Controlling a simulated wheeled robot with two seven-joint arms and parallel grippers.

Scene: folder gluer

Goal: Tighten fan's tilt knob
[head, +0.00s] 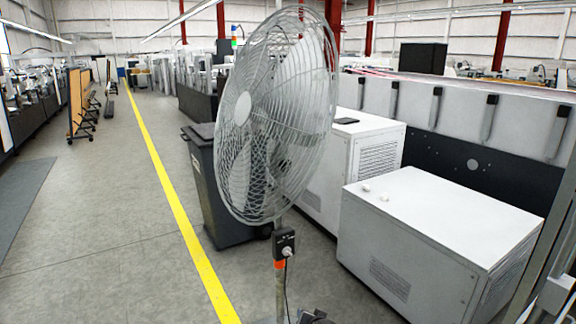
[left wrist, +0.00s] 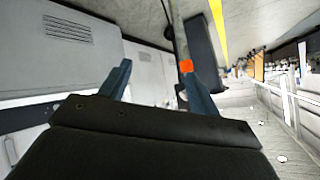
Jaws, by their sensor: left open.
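The fan (head: 278,115) stands upright in the middle of the head view, with a round grey wire cage on a thin pole. Below the cage, a small black box (head: 284,240) on the pole carries a pale round knob (head: 287,252). An orange band (head: 280,265) sits just under it. In the left wrist view my left gripper (left wrist: 157,72) is open, its two blue-grey fingers apart with nothing visible between them. The orange band (left wrist: 186,66) shows near the right finger's tip; I cannot tell whether they touch. My right gripper is in neither view.
A dark wheeled bin (head: 222,195) stands behind the fan. White cabinets (head: 425,220) stand to the right, the nearer one with small white items on top. A dark piece at the head view's bottom edge is unclear.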

